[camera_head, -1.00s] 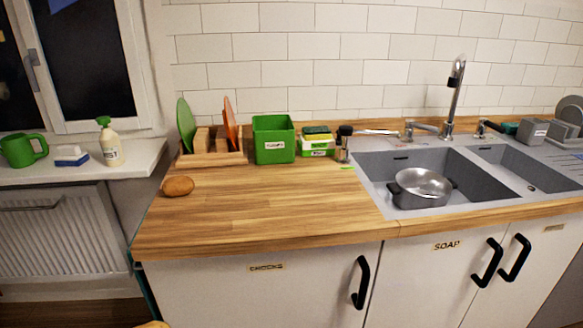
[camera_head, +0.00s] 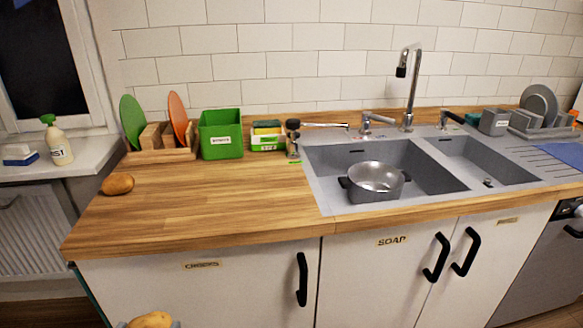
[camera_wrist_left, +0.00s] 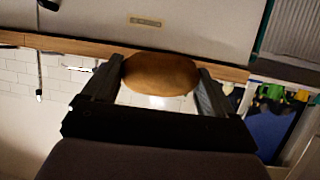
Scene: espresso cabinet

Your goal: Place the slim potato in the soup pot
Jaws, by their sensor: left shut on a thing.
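My left gripper (camera_wrist_left: 155,92) is shut on an elongated brown potato (camera_wrist_left: 160,74), with a finger on each side of it. The held potato also shows at the bottom edge of the head view (camera_head: 150,320), low in front of the cabinet doors. A second, rounder brown potato (camera_head: 118,184) lies on the left end of the wooden counter. The metal soup pot (camera_head: 376,182), with dark handles, stands in the large left basin of the sink, open at the top. It is up and to the right of the held potato. My right gripper is not in view.
The wooden counter (camera_head: 215,200) is clear in front of a plate rack (camera_head: 160,155), a green box (camera_head: 221,140) and sponges (camera_head: 267,135). A tall faucet (camera_head: 410,90) rises behind the sink (camera_head: 325,205). Black door handles (camera_head: 302,279) stick out below the counter edge.

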